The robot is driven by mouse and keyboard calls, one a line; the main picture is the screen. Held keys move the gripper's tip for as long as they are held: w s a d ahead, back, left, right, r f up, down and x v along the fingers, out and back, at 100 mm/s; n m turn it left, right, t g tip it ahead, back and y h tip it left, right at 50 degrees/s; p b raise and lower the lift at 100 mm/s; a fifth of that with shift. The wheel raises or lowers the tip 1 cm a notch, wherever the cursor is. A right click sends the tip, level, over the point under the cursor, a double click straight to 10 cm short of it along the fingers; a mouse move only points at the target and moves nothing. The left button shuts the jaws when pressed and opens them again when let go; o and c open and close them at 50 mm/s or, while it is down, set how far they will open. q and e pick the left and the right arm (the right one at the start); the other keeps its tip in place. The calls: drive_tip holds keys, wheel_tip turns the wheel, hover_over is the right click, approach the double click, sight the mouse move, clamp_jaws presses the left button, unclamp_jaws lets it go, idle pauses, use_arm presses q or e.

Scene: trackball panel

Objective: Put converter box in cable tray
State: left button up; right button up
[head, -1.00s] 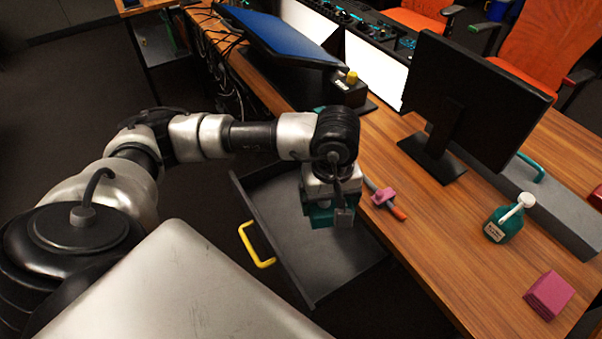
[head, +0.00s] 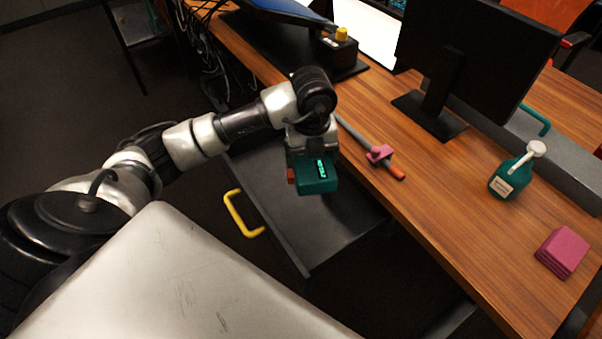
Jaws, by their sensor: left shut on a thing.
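A teal box with a small lit display, which looks like the converter box (head: 318,182), is held by my left gripper (head: 311,155). The gripper is shut on it from above; an orange-red part shows at the box's left side. Under the box in the picture is an open, dark grey drawer-like tray (head: 290,235) with a yellow handle (head: 238,215), pulled out from the desk. The box appears above this tray, and its height over it is hard to tell. The arm and box hide part of the tray's far side. My right gripper is not in view.
The wooden desk (head: 430,195) holds a grey tool with a pink slider (head: 380,154), a teal bottle (head: 512,178), pink pads (head: 563,251), a black monitor (head: 475,55) and a black box with a yellow knob (head: 336,47). Cables hang behind the desk's left edge.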

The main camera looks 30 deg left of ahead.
sight(291, 188)
use_arm(q)
drive_tip(key=n, duration=0.1)
drive_tip(key=f+n, duration=0.1)
drive_tip(key=n, duration=0.1)
drive_tip(key=a+n, duration=0.1)
drive_tip(key=shift+w+f+n+b, duration=0.15)
drive_tip(key=shift+f+n+b, duration=0.15)
wheel_tip(291, 188, down, 5)
drive_tip(key=shift+f+b, duration=0.2)
drive_tip(key=shift+b, duration=0.25)
wheel_tip(291, 188, down, 4)
drive_tip(key=shift+f+b, duration=0.2)
drive_tip(key=shift+b, duration=0.15)
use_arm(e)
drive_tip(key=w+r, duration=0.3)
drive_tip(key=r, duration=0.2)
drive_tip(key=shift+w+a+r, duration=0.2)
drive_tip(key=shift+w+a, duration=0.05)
use_arm(q)
drive_tip(key=shift+f, duration=0.2)
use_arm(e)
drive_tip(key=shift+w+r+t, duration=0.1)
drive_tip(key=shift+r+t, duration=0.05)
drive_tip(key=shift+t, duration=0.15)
use_arm(q)
drive_tip(key=o, duration=0.8)
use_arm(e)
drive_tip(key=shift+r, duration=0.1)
use_arm(q)
drive_tip(key=shift+r, duration=0.1)
